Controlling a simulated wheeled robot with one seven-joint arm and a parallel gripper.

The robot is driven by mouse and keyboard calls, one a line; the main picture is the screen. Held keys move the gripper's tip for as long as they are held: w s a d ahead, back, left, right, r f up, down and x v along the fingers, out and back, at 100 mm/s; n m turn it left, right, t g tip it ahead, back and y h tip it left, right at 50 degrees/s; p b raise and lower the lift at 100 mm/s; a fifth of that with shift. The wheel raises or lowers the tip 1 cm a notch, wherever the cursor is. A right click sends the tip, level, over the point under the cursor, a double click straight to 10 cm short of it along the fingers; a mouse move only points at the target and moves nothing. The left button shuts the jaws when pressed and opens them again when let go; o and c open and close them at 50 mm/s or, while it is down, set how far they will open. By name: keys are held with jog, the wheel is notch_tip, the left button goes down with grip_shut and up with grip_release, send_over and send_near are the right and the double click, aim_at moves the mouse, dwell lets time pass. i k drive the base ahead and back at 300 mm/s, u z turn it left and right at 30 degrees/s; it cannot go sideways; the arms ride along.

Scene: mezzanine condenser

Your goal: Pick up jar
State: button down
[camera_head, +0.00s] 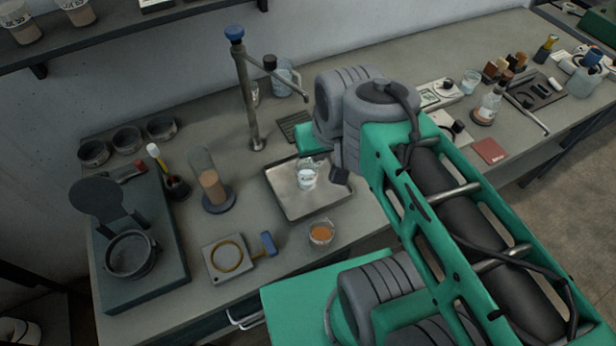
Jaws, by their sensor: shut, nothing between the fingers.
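A small clear glass jar (308,177) with pale markings stands upright on a shallow metal tray (291,202) in the middle of the bench. A dark block just right of the jar looks like the tip of my gripper (340,176). The rest of my gripper is hidden behind my grey and green arm. The tip looks shut and holds nothing. It is close beside the jar; I cannot tell whether they touch.
A tall tap (246,90) stands behind the tray. A glass of orange contents (321,233) is in front. A tube on a round base (211,187) and a ringed plate (229,258) are left. More glassware and blocks fill the right bench. My arm covers the centre right.

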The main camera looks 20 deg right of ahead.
aim_at(306, 171)
jog(key=z, duration=0.5)
jog(key=k, duration=1.15)
jog(key=u, duration=0.4)
jog(key=i, duration=0.8)
jog(key=u, duration=0.95)
